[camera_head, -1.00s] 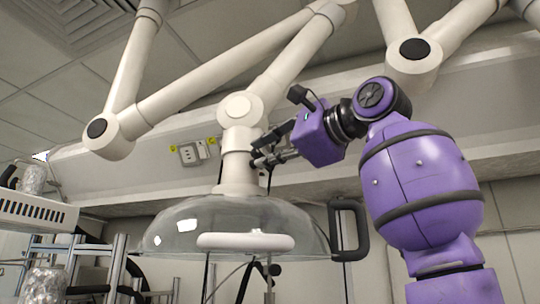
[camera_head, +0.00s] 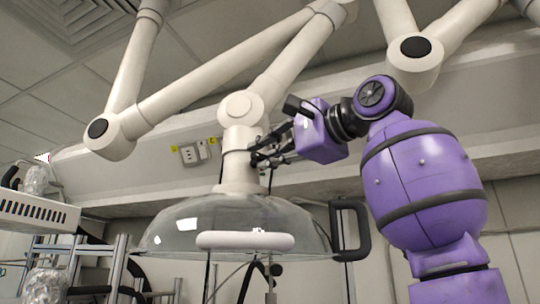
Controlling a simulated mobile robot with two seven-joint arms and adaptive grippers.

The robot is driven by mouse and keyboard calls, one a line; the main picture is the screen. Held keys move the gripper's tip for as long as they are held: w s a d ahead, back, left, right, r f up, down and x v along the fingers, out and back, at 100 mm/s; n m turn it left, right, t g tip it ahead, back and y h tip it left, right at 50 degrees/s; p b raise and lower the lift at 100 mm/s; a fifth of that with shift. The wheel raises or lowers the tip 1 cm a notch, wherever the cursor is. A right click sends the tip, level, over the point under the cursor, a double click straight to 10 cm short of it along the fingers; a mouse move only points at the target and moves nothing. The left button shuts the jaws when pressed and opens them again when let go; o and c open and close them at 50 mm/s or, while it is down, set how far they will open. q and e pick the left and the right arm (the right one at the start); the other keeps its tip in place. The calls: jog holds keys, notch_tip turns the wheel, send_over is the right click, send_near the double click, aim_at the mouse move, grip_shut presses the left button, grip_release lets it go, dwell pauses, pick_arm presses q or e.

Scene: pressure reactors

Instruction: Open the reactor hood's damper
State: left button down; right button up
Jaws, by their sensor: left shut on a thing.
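The reactor hood (camera_head: 178,230) is a clear dome with a white front handle (camera_head: 245,241), hanging from a white jointed extraction arm. Its white neck (camera_head: 236,172) rises from the dome to a round joint. My left gripper (camera_head: 258,157), on the purple arm, reaches in from the right at the right side of this neck. Its dark fingers are shut on the small damper handle there, which they mostly hide. How far the damper is turned cannot be told. My right gripper is out of view.
A dark loop handle (camera_head: 362,230) stands at the dome's right edge, below my forearm. White jointed extraction arms (camera_head: 127,85) cross above. Metal frames and foil-wrapped vessels (camera_head: 44,284) stand at the lower left. A wall socket (camera_head: 190,155) is behind the neck.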

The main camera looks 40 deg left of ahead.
pick_arm(q)
jog(key=c, duration=1.7)
grip_release()
jog(key=d, duration=0.4)
jog(key=s+d, duration=0.1)
jog(key=d, duration=0.7)
jog(key=shift+s, duration=0.25)
